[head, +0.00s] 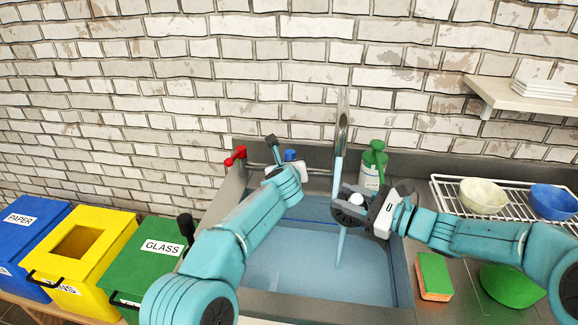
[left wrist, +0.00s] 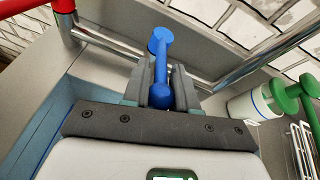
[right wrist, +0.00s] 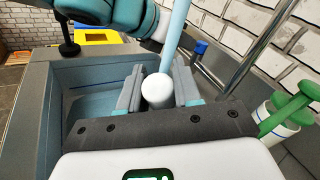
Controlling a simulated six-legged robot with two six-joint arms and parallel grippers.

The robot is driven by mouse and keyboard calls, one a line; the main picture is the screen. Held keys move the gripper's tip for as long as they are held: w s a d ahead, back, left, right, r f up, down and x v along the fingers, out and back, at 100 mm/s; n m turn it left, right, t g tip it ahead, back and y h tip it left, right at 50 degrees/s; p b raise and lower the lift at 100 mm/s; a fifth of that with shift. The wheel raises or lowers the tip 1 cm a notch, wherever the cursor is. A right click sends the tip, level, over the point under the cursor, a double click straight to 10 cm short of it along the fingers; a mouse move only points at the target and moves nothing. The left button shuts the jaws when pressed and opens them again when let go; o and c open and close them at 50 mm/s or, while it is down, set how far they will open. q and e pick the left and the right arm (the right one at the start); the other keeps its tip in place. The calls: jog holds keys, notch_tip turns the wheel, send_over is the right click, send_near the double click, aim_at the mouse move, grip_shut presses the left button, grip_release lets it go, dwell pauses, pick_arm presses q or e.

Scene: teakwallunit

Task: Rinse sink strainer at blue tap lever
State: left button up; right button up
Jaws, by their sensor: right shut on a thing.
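The sink strainer (head: 347,212) is a dark disc with a white knob (right wrist: 158,92). My right gripper (head: 366,204) is shut on the knob and holds the strainer above the basin. Water (head: 337,175) runs from the tap spout (head: 342,128) onto the strainer's left part and shows again below it. The blue tap lever (left wrist: 176,70) stands between the fingers of my left gripper (left wrist: 164,85); whether they press on it I cannot tell. In the head view, the lever's blue top (head: 290,155) shows beside the left gripper.
The sink basin (head: 285,270) lies below. A red tap lever (head: 235,156) is left of the blue one. A green-and-white bottle (head: 372,170) stands behind the right gripper. A sponge (head: 434,277), a green bowl (head: 512,285) and a dish rack (head: 452,190) are right; bins stand left.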

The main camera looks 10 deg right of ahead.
pick_arm(q)
grip_shut()
jog(key=shift+a, duration=0.3)
jog(key=shift+w+a+m+h, duration=0.1)
jog(key=shift+a+m+h, duration=0.15)
jog(key=shift+m+h, duration=0.5)
jog(key=o, duration=0.6)
grip_release()
jog(key=v, duration=1.2)
jog(key=shift+r, duration=0.25)
jog(key=shift+w, duration=0.1)
